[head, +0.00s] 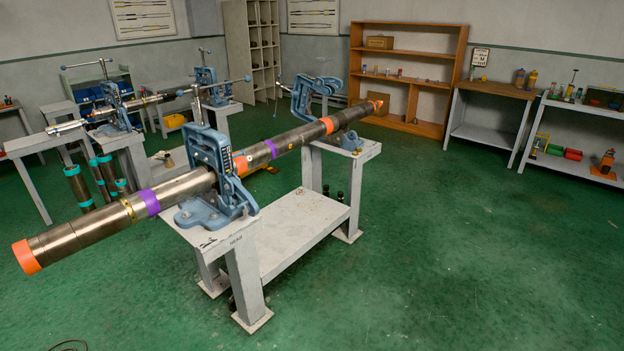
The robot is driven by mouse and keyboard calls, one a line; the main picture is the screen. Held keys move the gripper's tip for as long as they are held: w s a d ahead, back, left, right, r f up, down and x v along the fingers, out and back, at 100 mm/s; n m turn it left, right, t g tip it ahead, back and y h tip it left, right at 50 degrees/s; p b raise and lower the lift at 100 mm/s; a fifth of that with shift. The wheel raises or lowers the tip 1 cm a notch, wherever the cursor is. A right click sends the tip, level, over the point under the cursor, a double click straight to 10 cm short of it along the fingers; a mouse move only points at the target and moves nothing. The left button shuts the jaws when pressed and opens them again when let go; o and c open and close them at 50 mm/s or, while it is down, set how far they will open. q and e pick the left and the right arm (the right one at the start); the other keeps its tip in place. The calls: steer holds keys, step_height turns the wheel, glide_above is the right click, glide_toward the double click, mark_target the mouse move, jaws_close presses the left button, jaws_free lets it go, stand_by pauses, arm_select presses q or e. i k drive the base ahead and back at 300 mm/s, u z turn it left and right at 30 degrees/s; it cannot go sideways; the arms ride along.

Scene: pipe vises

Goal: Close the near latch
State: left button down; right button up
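The near vise (212,165) is blue and stands on a white stand (243,245) lettered "NEAR". Its yoke is upright over a long dark steel pipe (290,140), with the screw and T-handle (220,86) on top. The pipe has orange and purple bands. Neither gripper is in view.
Another pipe in blue vises (112,105) stands behind on the left, with short pipes (78,188) upright on the floor. The near pipe's orange end (26,257) sticks out toward the lower left. Shelves and benches line the back wall. The green floor (450,260) at right is clear.

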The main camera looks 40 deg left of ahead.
mark_target(242, 192)
steer(key=i, duration=1.3)
steer(key=u, duration=2.1)
